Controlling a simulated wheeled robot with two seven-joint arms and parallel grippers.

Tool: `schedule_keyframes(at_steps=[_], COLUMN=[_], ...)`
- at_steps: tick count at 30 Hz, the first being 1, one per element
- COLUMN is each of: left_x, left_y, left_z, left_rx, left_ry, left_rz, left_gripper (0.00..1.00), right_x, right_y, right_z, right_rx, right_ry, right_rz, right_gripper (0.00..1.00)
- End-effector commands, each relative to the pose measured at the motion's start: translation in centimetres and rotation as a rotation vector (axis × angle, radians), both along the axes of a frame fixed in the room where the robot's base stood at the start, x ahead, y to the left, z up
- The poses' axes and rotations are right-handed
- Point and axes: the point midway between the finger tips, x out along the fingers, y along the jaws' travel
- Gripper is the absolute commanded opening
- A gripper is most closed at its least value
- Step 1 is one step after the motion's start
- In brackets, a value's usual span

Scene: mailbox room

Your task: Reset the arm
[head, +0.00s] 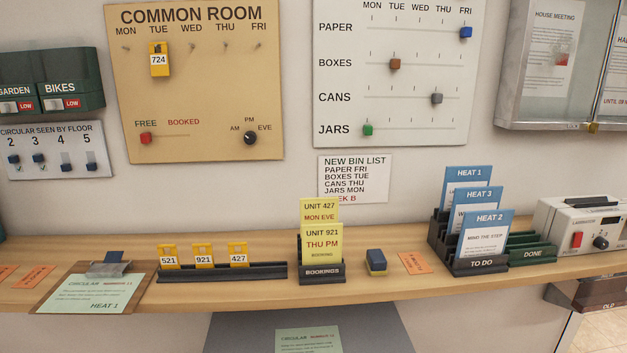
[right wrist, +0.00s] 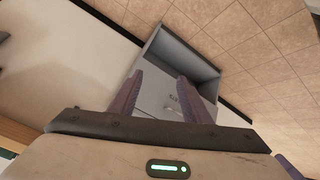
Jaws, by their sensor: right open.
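My right gripper (right wrist: 161,76) shows only in the right wrist view. Its two purple-grey fingers are spread apart with nothing between them. Beyond the fingers is an open grey box or bin (right wrist: 198,60) by the foot of the wall, on the tiled floor (right wrist: 265,35). The gripper appears apart from it. Neither arm nor gripper shows in the head view, and my left gripper is in no view.
A wooden shelf (head: 400,284) runs along the wall. It carries a clipboard (head: 92,290), a rack of yellow tags (head: 220,273), a bookings holder (head: 322,273), a black TO DO rack (head: 480,266) and a laminator (head: 585,225). Above hang a common room board (head: 200,100) and a bin board (head: 395,90).

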Motion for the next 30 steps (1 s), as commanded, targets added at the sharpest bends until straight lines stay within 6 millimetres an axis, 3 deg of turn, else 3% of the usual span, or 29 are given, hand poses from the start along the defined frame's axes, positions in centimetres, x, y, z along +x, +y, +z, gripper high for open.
schedule_keyframes(at_steps=[2, 16, 20, 30], left_x=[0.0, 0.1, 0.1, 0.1], left_y=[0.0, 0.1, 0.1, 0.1], left_z=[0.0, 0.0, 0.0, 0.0], left_rx=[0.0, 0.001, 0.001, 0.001], left_ry=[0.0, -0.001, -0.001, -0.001], left_rz=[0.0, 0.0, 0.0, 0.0], left_gripper=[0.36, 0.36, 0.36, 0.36], right_x=[-3.3, -2.4, -2.2, -2.1], right_y=[1.0, 12.1, 13.3, 13.4], right_z=[-0.8, -0.4, -0.2, -0.1], right_rx=[-0.005, 0.319, 0.355, 0.357], right_ry=[0.029, 0.012, 0.012, 0.011], right_rz=[0.05, -0.219, -0.249, -0.249], right_gripper=[0.44, 0.44, 0.44, 0.44])
